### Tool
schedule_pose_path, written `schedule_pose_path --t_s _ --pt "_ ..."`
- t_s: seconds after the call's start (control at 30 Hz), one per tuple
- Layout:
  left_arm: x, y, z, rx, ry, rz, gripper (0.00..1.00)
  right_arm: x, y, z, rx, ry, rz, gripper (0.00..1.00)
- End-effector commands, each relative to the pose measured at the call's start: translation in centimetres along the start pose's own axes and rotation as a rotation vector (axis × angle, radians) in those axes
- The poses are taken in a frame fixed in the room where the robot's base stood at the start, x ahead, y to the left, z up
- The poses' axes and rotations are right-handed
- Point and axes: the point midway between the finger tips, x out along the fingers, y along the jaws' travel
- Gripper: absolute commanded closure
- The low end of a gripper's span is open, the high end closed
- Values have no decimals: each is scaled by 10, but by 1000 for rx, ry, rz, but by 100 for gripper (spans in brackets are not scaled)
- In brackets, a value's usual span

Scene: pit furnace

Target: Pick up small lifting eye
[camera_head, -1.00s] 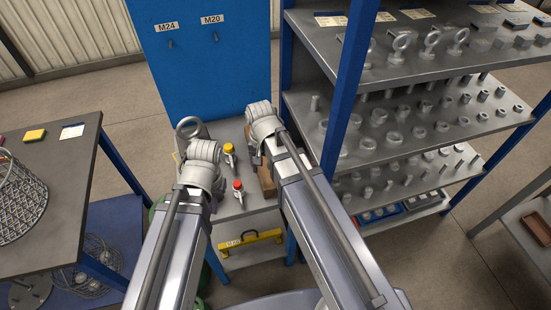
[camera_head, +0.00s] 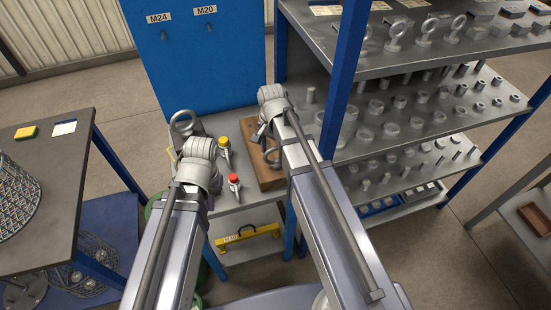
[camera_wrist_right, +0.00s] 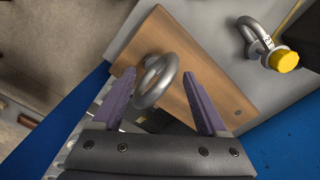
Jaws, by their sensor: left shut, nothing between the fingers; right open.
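The small lifting eye is a grey metal ring (camera_wrist_right: 156,80) on a wooden board (camera_wrist_right: 205,92). In the right wrist view it lies between the two purple fingers of my open right gripper (camera_wrist_right: 160,82), closer to the left finger. I cannot tell whether it touches that finger. In the head view the eye (camera_head: 272,156) shows beside my right arm, on the board (camera_head: 262,176). My right gripper (camera_head: 261,132) is above the board's far part there. My left gripper (camera_head: 172,152) is shut and empty, near a larger grey lifting eye (camera_head: 184,123); its fingers are mostly hidden.
Shackles with a yellow pin (camera_head: 223,143) and a red pin (camera_head: 234,180) stand between my arms. A blue panel (camera_head: 195,60) rises behind the bench. A blue shelf post (camera_head: 345,80) and loaded shelves (camera_head: 430,65) are close on the right. A dark table (camera_head: 60,165) stands left.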

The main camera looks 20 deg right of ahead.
Motion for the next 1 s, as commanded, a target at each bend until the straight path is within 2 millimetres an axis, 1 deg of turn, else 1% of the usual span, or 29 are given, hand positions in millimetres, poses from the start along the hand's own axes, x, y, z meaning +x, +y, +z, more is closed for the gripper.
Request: schedule_pose_path --t_s 0.17,0.4,0.5,0.6,0.8,0.87,1.0 --pt "12 1 -1 0 0 0 100 12 2 -2 0 0 0 24" --pt "42 4 -2 0 0 0 100 42 8 -7 0 0 0 24" --pt "50 5 -3 0 0 0 100 51 7 -7 0 0 0 24" --pt "53 5 -3 0 0 0 100 53 7 -7 0 0 0 24" --pt "50 5 -3 0 0 0 100 51 7 -7 -1 0 0 24" --pt "50 5 -3 0 0 0 100 51 7 -7 -1 0 0 30" --pt "50 5 -3 0 0 0 100 51 7 -6 -1 0 0 46"
